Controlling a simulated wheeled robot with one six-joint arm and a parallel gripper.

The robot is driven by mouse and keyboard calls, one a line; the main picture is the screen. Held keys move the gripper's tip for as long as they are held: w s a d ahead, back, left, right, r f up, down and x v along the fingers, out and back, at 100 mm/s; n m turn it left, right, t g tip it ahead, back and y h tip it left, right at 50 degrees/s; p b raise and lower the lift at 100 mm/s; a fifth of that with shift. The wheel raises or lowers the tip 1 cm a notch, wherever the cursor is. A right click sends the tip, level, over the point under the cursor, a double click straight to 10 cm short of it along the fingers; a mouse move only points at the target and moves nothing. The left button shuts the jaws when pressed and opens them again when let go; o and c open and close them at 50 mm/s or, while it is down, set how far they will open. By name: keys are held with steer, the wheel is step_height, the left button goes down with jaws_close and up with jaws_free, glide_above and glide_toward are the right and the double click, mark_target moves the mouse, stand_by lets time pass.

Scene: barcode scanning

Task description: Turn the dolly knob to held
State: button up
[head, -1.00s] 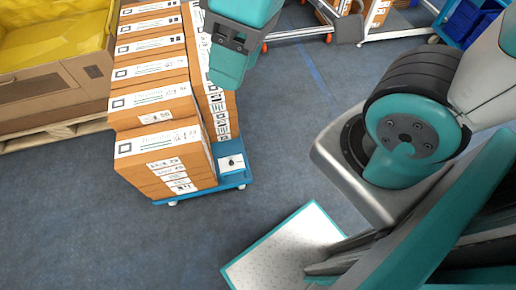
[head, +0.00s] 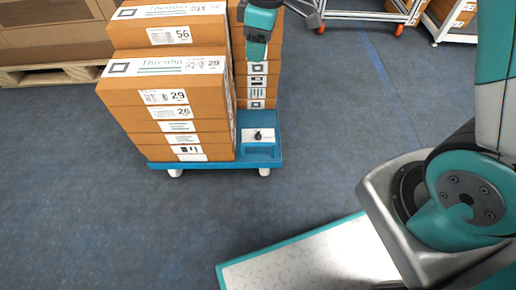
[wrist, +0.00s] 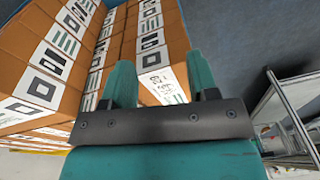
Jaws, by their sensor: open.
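The blue dolly (head: 265,154) carries stacked cartons and stands left of centre in the head view. A small dark knob (head: 258,135) sits on a white plate (head: 246,135) at the dolly's front right corner. Its exact setting is too small to read. My gripper (head: 257,52) hangs above and behind the knob in the head view, in front of the rear cartons, and is apart from the knob. In the wrist view my gripper (wrist: 159,64) has its two teal fingers spread with nothing held between them. The knob is not visible in the wrist view.
Cartons (head: 165,90) rise directly left of the knob, and more stand behind it. A pallet (head: 50,74) with a large box is at the back left. Wheeled racks (head: 375,17) stand at the back right.

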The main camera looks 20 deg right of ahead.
mark_target(258, 133)
steer(key=w+f+b, duration=0.2)
steer(key=f+b, duration=0.5)
steer(key=f, duration=0.7)
steer(key=w+d+f+n+h+b, duration=0.1)
steer(key=f+b, duration=0.6)
steer(key=f, duration=0.7)
steer(key=w+d+f+n+b, duration=0.1)
steer(key=w+f+b, duration=0.3)
steer(key=f, duration=1)
steer(key=shift+d+f+b, duration=0.1)
steer(key=shift+d+b, duration=0.1)
steer(key=shift+b, duration=1.65)
steer(key=c, duration=0.9)
